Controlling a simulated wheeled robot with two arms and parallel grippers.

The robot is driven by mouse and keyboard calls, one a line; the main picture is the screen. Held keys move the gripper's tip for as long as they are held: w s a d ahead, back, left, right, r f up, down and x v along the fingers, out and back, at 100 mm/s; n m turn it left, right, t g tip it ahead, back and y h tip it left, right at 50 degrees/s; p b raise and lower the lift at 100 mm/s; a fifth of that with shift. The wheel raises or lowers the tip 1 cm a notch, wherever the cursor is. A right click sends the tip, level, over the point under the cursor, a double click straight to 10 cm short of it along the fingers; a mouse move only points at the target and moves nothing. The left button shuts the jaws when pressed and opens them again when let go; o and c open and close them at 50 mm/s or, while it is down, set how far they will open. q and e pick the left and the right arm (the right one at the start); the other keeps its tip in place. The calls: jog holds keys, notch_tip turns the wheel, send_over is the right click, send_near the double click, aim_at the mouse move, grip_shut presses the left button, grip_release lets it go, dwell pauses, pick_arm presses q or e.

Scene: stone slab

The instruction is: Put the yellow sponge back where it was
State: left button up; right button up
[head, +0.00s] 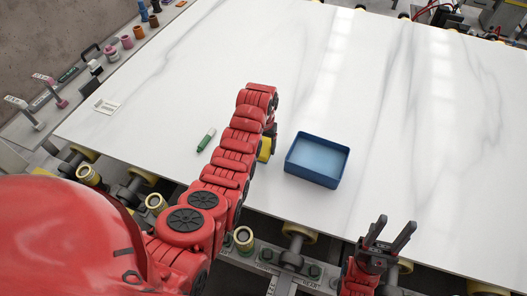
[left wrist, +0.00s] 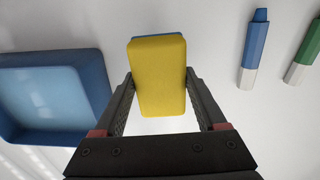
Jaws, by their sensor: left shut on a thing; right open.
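The yellow sponge (left wrist: 160,82) is between the fingers of my left gripper (left wrist: 160,78), which is shut on it. A blue edge (left wrist: 157,38) shows just behind the sponge's far end; I cannot tell if it is part of the sponge or a separate thing. In the head view the sponge (head: 265,149) is partly hidden behind my left arm, just left of the blue tray. I cannot tell if it touches the slab. My right gripper (head: 393,231) is open and empty over the slab's front edge.
An open, empty-looking blue tray (head: 318,178) sits on the white slab (head: 400,110). A green marker (head: 206,139) lies left of my left arm; a blue marker (left wrist: 254,48) shows only in the left wrist view. Most of the slab is clear.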

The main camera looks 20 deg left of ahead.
aim_at(264, 152)
pick_arm(q)
jog(key=shift+f+p, duration=0.3)
jog(key=shift+p, duration=0.05)
jog(key=shift+f, duration=0.55)
jog(key=shift+f+p, duration=0.4)
jog(key=shift+f, duration=0.5)
